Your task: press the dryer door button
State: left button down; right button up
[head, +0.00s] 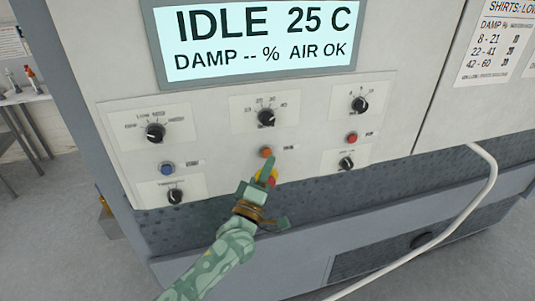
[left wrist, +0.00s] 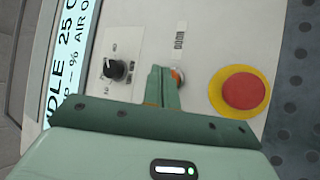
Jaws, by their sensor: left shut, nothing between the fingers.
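The door button (head: 266,152) is a small orange round button on the dryer's pale front panel, below the middle knob. In the left wrist view the orange button (left wrist: 178,76) shows partly behind my fingers, beside a label reading DOOR (left wrist: 179,40). My left gripper (head: 268,168) is shut and empty, its fingertips just below the button in the head view. In the left wrist view its fingertips (left wrist: 165,70) overlap the button's edge. I cannot tell whether they touch it. My right gripper is not in view.
A red stop button with a yellow ring (left wrist: 243,92) sits close beside the fingers. A blue button (head: 166,168), a red button (head: 352,138) and several black knobs share the panel. The display (head: 260,40) reads IDLE 25 C. A white hose (head: 488,185) runs at the right.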

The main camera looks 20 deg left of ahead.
pick_arm(q)
jog(key=s+d, duration=0.1)
jog(key=s+d+p, duration=0.1)
jog(key=s+p, duration=0.1)
jog(key=s, duration=0.1)
jog(key=shift+s+d, duration=0.1)
jog(key=shift+d, duration=0.3)
dwell(0.5)
